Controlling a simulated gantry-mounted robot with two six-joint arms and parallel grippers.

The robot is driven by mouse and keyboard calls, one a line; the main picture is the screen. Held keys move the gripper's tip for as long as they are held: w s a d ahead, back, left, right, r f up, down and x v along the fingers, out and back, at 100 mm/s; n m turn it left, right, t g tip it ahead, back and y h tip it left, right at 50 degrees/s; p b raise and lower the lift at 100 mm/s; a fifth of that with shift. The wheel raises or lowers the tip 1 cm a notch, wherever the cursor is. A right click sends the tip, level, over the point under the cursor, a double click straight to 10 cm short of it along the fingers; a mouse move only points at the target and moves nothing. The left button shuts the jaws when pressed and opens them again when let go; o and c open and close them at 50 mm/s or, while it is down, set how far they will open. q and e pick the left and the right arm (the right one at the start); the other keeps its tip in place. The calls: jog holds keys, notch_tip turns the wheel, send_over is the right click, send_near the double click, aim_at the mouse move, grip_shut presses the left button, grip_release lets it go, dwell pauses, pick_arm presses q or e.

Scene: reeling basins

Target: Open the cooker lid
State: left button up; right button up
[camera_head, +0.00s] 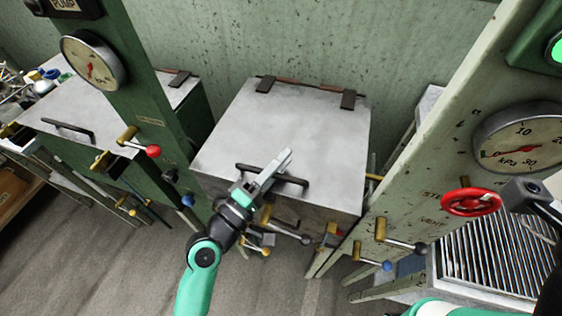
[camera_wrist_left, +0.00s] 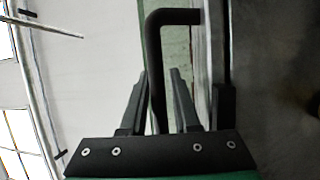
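The cooker lid (camera_head: 290,132) is a flat light-grey metal plate in the middle of the head view. It lies shut on its cooker, with two dark hinges along its back edge. A black bar handle (camera_head: 294,179) runs along its front edge. My left gripper (camera_head: 274,170) is at this handle. In the left wrist view, the handle (camera_wrist_left: 154,60) passes between the two fingers of my left gripper (camera_wrist_left: 158,100). The fingers stand apart, with gaps beside the bar.
A second basin with a grey lid (camera_head: 105,122) stands left, behind a green post with a pressure gauge (camera_head: 92,60). A pale post on the right carries another gauge (camera_head: 520,146) and a red handwheel (camera_head: 471,202). Brass valve levers (camera_head: 285,230) stick out below the cooker front.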

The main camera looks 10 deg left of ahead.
pick_arm(q)
grip_shut()
dwell(1.4)
